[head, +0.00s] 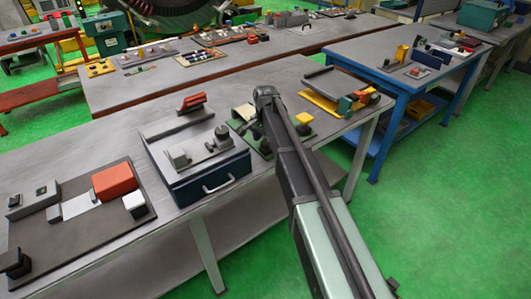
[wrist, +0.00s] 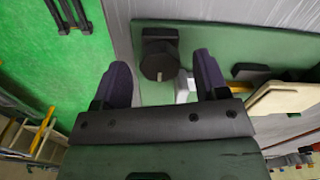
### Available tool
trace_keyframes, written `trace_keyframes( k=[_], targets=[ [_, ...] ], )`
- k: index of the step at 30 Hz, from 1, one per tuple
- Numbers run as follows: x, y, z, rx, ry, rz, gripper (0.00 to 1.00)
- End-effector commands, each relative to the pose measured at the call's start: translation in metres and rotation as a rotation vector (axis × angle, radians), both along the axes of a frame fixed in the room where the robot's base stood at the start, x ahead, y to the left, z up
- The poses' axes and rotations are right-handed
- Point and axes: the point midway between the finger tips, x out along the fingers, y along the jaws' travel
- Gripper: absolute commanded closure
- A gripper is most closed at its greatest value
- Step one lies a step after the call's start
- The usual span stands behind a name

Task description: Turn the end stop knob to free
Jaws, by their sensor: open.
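A dark, many-sided knob (wrist: 157,67) with a short pale mark on its lower edge sits on a green board (wrist: 220,38) in the wrist view. I take it for the end stop knob. I can read no labels by it. My gripper (wrist: 160,62) is open. One dark finger is left of the knob and one is right, with gaps on both sides, and neither visibly touches it. A small pale block (wrist: 185,90) shows close to the right finger. In the head view my arm end is over the green fixture (head: 242,114) and hides much of it, including the knob.
A dark blue box (head: 212,182) with a handle stands left of the fixture. A yellow-framed device (head: 330,100) stands to the right. A tan plate (wrist: 285,105) lies right of my fingers. The green floor (head: 450,190) is clear at the right.

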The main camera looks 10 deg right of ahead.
Motion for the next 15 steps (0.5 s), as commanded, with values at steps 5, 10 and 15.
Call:
trace_keyframes(
  k=[5,10,15],
  targets=[
    [-0.0001,-0.0001,-0.0094,0.0,0.0,0.0,0.33],
    [-0.0001,0.0,-0.0078,0.0,0.0,0.0,0.38],
    [0.0,0.0,-0.0078,0.0,0.0,0.0,0.64]
  ],
)
